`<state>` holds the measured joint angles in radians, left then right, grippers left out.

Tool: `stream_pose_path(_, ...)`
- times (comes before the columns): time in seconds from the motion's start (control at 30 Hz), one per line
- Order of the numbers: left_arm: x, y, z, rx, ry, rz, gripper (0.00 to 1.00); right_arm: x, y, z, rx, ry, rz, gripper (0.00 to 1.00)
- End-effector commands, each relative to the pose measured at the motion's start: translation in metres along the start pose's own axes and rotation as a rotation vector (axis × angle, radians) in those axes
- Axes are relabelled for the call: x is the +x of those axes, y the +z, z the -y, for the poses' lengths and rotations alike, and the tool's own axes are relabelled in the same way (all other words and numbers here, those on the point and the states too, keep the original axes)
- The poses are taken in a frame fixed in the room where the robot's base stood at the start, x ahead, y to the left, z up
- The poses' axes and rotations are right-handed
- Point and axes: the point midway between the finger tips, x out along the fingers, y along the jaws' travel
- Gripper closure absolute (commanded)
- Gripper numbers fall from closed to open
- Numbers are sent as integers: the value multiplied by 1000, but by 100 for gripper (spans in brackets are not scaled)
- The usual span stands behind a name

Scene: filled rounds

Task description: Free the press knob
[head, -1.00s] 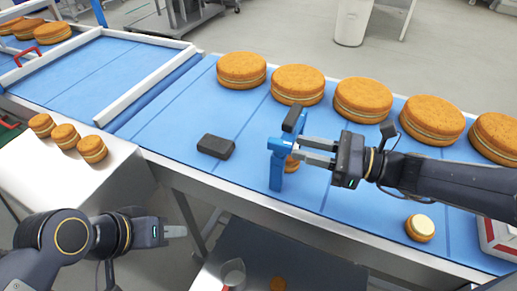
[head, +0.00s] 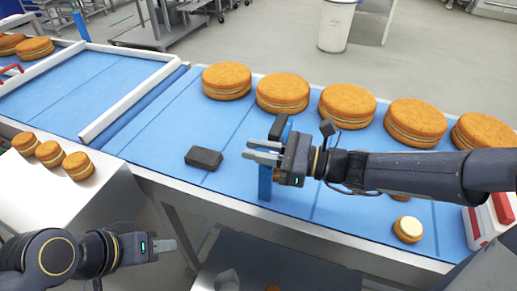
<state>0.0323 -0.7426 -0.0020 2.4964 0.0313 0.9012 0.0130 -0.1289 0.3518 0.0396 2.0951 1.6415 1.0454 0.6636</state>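The small press stands on the blue belt, with a blue post (head: 264,184) and a black knob or lever end (head: 278,127) on top. My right gripper (head: 262,150) is in front of the press head and hides most of it. Its two fingers point left, with a gap between them and nothing visible held. The knob shows just above and behind the gripper body, apart from the fingertips as far as I can see. My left gripper (head: 165,247) is low at the left, away from the press and empty; its finger gap is unclear.
Several large filled rounds (head: 283,92) line the belt's far side. A black block (head: 203,158) lies left of the press. A cream-topped small round (head: 408,229) sits at the right, near a red-and-white box (head: 489,218). Three small rounds (head: 49,153) stand on the left white surface.

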Motion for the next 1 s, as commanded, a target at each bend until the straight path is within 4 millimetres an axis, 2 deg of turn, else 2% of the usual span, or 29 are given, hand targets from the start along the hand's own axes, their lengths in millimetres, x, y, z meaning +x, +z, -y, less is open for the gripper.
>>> stream_pose_path(0.03,0,0,0,0,0,0,64,0,0,0,0,0,0,92)
stream_pose_path(0.1,0,0,0,0,0,0,64,0,0,0,0,0,0,100)
stream_pose_path(0.27,-5,-2,-2,0,0,0,64,0,2,1,-1,27,0,100)
stream_pose_path(0.5,-23,-12,-10,0,0,0,64,0,4,-2,0,224,1,100)
stream_pose_path(0.87,-23,-12,-11,0,0,0,64,-1,1,-5,-1,272,1,100)
stream_pose_path(0.9,-23,-12,-11,0,0,0,64,-1,1,-5,-1,272,1,79)
stream_pose_path(0.97,-23,-12,-11,0,0,0,64,-1,1,-5,-1,272,1,73)
stream_pose_path(1.0,-23,-12,-11,0,0,0,64,-1,1,-5,-1,272,1,73)
